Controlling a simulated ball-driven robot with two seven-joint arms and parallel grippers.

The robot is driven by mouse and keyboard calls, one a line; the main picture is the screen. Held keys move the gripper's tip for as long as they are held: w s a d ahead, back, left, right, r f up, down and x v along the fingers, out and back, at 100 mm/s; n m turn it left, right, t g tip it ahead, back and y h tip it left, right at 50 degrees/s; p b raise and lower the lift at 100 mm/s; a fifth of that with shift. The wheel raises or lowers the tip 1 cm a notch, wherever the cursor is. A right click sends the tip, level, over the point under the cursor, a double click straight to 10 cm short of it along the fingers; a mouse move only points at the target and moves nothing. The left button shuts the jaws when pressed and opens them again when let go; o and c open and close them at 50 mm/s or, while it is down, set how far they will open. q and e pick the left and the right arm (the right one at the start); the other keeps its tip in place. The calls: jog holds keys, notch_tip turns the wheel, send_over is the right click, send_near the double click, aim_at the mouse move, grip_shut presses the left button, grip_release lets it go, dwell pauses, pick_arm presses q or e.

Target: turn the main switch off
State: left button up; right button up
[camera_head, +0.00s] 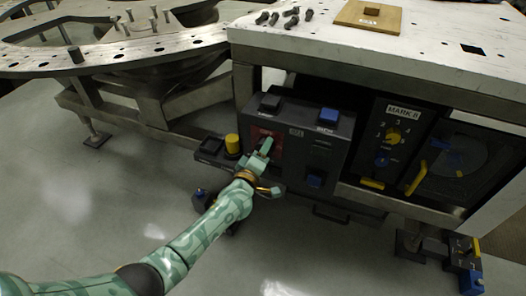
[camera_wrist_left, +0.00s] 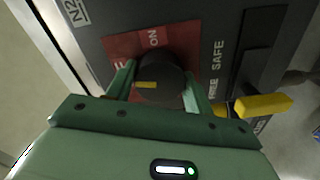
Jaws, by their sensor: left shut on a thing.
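The main switch is a round black knob (camera_wrist_left: 165,72) with a yellow pointer mark on a red plate (camera_wrist_left: 122,46) in the left wrist view. The mark points to the picture's left. An "ON" label shows on the plate above the knob; another label at left is partly hidden. My left gripper (camera_wrist_left: 160,88) has its green fingers on either side of the knob and is shut on it. In the head view my left gripper (camera_head: 265,147) is at the red plate (camera_head: 277,146) on the dark control box (camera_head: 335,155), and it hides the knob. My right gripper is not in view.
A yellow lever (camera_wrist_left: 262,105) is right of the knob, by a "SAFE" label. Open floor (camera_head: 80,210) lies left.

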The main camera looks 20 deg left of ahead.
pick_arm(q)
jog(key=shift+f+n, duration=0.15)
jog(key=shift+n, duration=1.05)
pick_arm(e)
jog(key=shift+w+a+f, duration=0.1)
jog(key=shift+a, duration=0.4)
pick_arm(q)
jog(key=o, duration=1)
jog(key=s+p, duration=0.2)
jog(key=s, duration=0.3)
jog(key=s+p, duration=0.2)
jog(key=s, duration=0.4)
jog(key=s+p, duration=0.2)
jog(key=s, duration=0.3)
jog(key=shift+s+a, duration=0.2)
jog(key=shift+a, duration=0.05)
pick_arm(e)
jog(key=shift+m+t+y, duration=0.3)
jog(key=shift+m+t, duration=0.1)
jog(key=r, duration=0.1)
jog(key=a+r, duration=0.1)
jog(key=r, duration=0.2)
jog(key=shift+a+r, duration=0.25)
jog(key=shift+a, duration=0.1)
